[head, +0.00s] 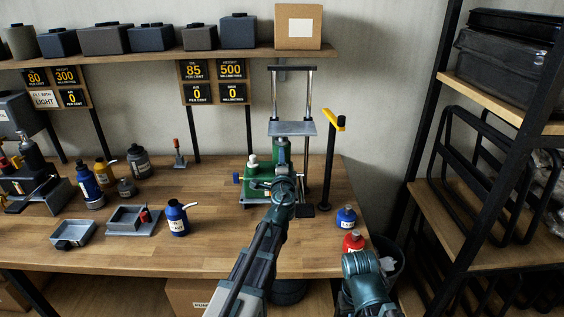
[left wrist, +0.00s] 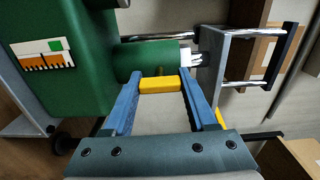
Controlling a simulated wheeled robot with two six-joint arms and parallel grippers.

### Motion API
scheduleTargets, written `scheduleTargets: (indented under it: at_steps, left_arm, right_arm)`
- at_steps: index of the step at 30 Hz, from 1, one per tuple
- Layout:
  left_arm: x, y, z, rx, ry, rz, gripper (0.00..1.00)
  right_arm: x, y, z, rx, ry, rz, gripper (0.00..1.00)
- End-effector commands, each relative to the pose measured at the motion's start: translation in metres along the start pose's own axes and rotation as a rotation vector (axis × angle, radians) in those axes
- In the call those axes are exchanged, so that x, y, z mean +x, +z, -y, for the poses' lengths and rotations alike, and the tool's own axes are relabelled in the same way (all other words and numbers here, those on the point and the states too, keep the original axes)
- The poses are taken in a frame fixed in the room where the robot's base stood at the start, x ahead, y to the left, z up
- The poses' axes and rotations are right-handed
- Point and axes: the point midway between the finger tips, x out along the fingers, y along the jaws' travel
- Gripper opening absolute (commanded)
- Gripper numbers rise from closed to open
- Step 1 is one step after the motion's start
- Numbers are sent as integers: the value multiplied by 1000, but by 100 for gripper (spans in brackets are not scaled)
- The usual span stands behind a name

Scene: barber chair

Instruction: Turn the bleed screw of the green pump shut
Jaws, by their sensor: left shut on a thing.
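The green pump (head: 259,187) stands on the bench, partly hidden by my left arm. In the left wrist view its body (left wrist: 62,90) fills the left side, with a green cylinder (left wrist: 145,60) and a steel rod to the right. A yellow block (left wrist: 160,85), seemingly the bleed screw, sits between my left gripper's blue fingertips (left wrist: 159,77), close to the green cylinder. The left gripper is shut on it. How far the screw is turned cannot be told. In the head view my wrist hides these fingers. My right arm shows at the bottom, with its gripper out of view.
A black post with a yellow top (head: 335,121) stands right of the pump. A blue bottle (head: 346,219) and a red bottle (head: 353,242) stand near the bench's right edge. Trays and several bottles are left. A shelf rack (head: 421,150) rises at right.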

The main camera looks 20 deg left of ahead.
Motion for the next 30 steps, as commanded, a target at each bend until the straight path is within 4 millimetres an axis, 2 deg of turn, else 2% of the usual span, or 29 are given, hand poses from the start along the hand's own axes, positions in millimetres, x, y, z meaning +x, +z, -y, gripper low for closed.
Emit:
scheduleTargets:
  at_steps: [19, 20, 24, 30]
  left_arm:
    - [-1, 0, -1, 41, 0, -1, 2]
    - [-1, 0, -1, 41, 0, -1, 63]
    - [-1, 0, 0, 40, 0, -1, 88]
    - [0, 0, 0, 40, 0, -1, 88]
  right_arm:
    - [1, 0, 0, 0, 0, 0, 0]
    - [1, 0, 0, 0, 0, 0, 0]
    - [0, 0, 0, 0, 0, 0, 0]
    - [0, 0, 0, 0, 0, 0, 0]
